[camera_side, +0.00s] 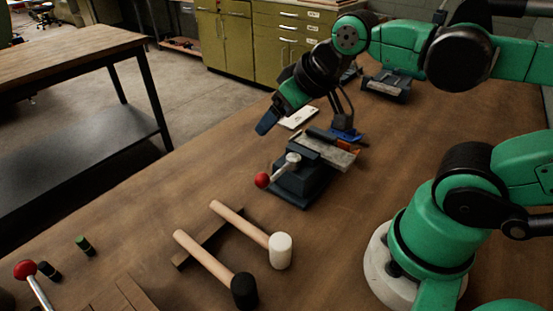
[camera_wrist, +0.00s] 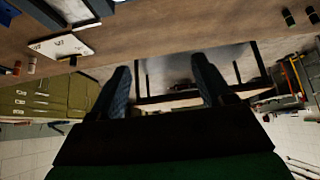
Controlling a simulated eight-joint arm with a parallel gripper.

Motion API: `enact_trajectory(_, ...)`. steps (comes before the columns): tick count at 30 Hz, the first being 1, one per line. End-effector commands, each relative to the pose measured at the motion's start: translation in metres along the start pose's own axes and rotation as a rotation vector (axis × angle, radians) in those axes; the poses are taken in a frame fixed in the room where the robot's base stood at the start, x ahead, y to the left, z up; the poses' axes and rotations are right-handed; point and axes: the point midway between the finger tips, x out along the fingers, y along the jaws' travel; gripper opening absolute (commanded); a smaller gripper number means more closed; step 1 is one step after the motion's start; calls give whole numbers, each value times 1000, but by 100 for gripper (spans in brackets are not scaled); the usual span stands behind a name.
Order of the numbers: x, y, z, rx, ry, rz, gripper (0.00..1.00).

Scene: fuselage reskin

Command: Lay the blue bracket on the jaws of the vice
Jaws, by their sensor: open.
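The dark vice (camera_side: 305,180) stands mid-bench in the side view, with a grey block top and a lever ending in a red ball. A blue piece (camera_side: 346,134), which looks like the blue bracket, lies on the bench just behind the vice; its shape is partly hidden. A blue patch at the wrist view's upper left corner (camera_wrist: 5,12) may be the same piece.
A white flat card (camera_side: 299,117) lies behind the vice; it shows in the wrist view (camera_wrist: 60,47). Two mallets (camera_side: 280,250) (camera_side: 243,290) lie in front. A dark tray (camera_side: 387,85) is behind. Bench right of the vice is clear.

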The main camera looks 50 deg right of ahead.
Motion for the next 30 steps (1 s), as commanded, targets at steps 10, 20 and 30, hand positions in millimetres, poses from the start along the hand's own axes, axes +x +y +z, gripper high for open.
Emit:
enact_trajectory(10,-21,57,-22,5,-97,61,72)
enact_trajectory(20,-34,171,-6,7,-229,53,72)
enact_trajectory(30,-61,261,42,-8,-230,-5,72)
